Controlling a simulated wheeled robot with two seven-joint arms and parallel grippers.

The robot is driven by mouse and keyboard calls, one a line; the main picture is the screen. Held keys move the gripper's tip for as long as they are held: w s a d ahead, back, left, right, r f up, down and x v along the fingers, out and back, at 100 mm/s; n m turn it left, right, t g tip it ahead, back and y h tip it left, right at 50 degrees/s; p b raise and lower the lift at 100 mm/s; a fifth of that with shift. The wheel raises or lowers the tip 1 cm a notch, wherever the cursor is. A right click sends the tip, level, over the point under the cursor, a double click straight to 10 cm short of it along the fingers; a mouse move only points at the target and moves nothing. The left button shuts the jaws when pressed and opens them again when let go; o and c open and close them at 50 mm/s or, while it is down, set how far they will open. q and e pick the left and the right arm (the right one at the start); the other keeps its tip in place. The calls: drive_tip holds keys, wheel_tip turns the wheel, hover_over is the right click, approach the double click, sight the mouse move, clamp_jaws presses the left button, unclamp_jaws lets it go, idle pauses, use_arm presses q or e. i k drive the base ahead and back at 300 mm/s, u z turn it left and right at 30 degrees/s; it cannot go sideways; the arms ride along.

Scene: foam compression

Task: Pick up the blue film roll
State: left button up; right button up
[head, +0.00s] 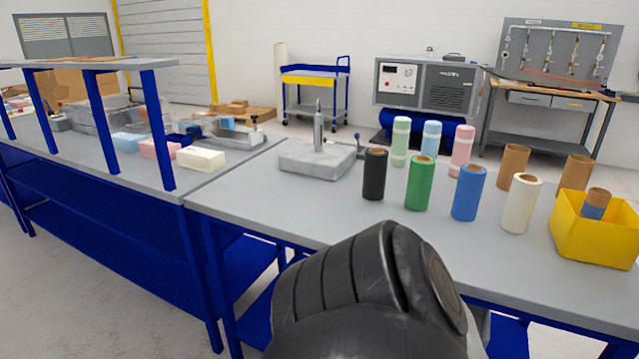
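The blue film roll (467,195) stands upright on the grey table (290,206), with its brown core showing at the top. It is in the front row, between the green roll (419,185) and the white roll (520,207). A paler blue roll (432,137) stands behind. Another partly blue piece (593,211) with a brown top leans in the yellow bin at the right. A black link of my own arm fills the bottom middle of the view. Neither of my grippers is in view.
A black roll (374,176), a pink roll (463,147) and brown rolls (512,166) stand nearby. The yellow bin (583,236) sits at the right edge. A grey block with a post (315,160) stands left of the rolls. The table's front left is clear.

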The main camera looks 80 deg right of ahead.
sight(471, 178)
drive_tip(key=i, duration=0.45)
drive_tip(key=z, duration=1.05)
